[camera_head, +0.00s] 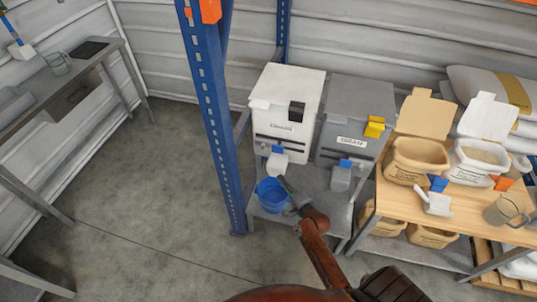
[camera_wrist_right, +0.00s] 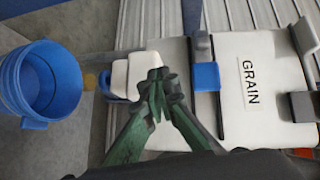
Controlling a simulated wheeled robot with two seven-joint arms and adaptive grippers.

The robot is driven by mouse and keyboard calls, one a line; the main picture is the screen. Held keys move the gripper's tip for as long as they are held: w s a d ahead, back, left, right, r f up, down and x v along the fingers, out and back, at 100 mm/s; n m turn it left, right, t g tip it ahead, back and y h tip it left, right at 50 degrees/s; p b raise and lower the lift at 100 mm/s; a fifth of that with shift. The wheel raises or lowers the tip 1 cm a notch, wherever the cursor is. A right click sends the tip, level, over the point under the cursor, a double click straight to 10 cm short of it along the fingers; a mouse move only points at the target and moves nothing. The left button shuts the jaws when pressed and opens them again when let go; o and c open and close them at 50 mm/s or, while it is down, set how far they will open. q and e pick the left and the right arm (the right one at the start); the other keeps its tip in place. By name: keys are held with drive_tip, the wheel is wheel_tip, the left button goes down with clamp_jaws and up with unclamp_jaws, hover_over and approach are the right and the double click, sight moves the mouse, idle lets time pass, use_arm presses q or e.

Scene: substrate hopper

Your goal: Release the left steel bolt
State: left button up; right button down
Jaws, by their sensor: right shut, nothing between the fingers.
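The white hopper (camera_head: 286,90) stands on the left of the rack shelf, with a black lid handle. A blue tab (camera_head: 277,149) sits above its white spout (camera_head: 277,162). In the right wrist view the hopper reads GRAIN (camera_wrist_right: 251,82), with the blue tab (camera_wrist_right: 205,77) and white spout (camera_wrist_right: 140,72) beside it. I cannot clearly make out a steel bolt; the fingers may hide it. My right gripper (camera_head: 288,188) is shut and empty, its tips close to the spout in the wrist view (camera_wrist_right: 157,85). Contact cannot be told. My left gripper is not in view.
A blue bucket (camera_head: 271,196) stands below the spout, left of my right gripper. A grey hopper (camera_head: 350,110) with a yellow handle stands to the right. A blue post (camera_head: 212,120) rises at left.

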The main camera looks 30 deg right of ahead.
wheel_tip(320, 180, up, 7)
drive_tip(key=w+m+t, duration=0.1)
drive_tip(key=m+t, duration=0.1)
drive_tip(key=b, duration=0.2)
approach(266, 145)
drive_tip(key=shift+n, duration=0.3)
drive_tip(key=w, duration=0.5)
drive_tip(key=shift+w+a+r, duration=0.1)
drive_tip(key=shift+r, duration=0.3)
